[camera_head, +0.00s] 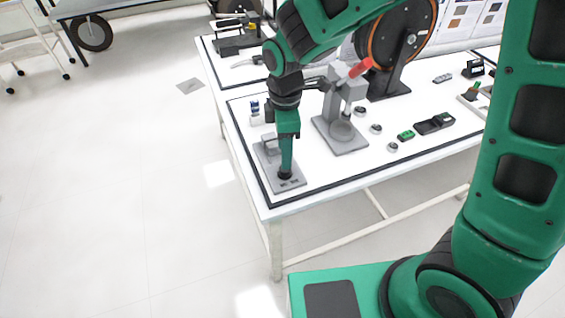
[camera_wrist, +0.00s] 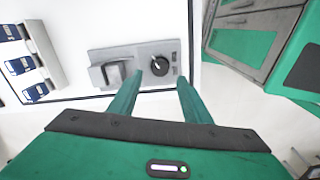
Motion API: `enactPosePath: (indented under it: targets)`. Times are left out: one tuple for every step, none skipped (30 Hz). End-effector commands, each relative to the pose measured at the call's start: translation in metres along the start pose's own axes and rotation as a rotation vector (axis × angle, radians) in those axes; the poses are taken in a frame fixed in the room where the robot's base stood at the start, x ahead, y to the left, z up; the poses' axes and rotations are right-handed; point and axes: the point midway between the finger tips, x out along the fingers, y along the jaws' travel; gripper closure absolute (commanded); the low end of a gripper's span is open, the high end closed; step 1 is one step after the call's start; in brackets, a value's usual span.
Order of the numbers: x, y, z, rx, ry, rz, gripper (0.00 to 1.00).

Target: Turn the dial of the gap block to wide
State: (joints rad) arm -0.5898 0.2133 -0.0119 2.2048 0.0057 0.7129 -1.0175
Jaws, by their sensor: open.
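The gap block is a grey plate (camera_head: 294,186) at the near left corner of the table; it also shows in the wrist view (camera_wrist: 140,50). Its black round dial (camera_wrist: 160,65) with a small white mark sits at one end of the plate. A grey block with a dark slot (camera_wrist: 110,72) stands at the other end. My gripper (camera_head: 286,170) points down over the dial end. In the wrist view, my gripper (camera_wrist: 158,80) is open, its two green fingers apart, with the dial between and just beyond the tips. In the head view the gripper largely hides the dial.
A grey stand with a red handle (camera_head: 343,137) stands to the right of the gap block. Small blue-topped items (camera_wrist: 20,66) in a holder lie beside it. The table's front edge (camera_head: 300,203) is close to the plate. Several small parts lie further right.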

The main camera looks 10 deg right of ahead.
Motion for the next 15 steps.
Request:
enactPosePath:
  targets:
    - [0.010,-0.001,0.001,0.000,-0.003,-0.005,0.56]
    - [0.016,-0.001,0.001,0.001,-0.002,-0.004,0.56]
    - [0.022,-0.001,0.001,0.001,-0.003,-0.005,0.56]
    - [0.027,-0.001,0.001,0.001,-0.002,-0.004,0.56]
    - [0.032,-0.001,0.001,0.001,-0.002,-0.004,0.56]
    - [0.037,-0.001,0.001,0.001,-0.002,-0.003,0.56]
    - [0.041,-0.001,0.001,0.001,-0.002,-0.003,0.56]
    - [0.044,-0.001,0.001,0.001,-0.002,-0.003,0.56]
    - [0.048,-0.001,0.000,0.001,-0.001,-0.002,0.56]
    - [0.051,-0.001,0.000,0.001,-0.001,-0.002,0.56]
    - [0.053,-0.001,0.000,0.001,-0.001,-0.002,0.56]
    - [0.055,-0.001,0.001,0.001,-0.001,-0.002,0.56]
    - [0.057,-0.001,0.001,0.001,-0.001,-0.002,0.56]
    - [0.058,-0.001,0.001,0.001,-0.001,-0.001,0.56]
    - [0.059,-0.001,0.000,0.002,0.000,-0.001,0.56]
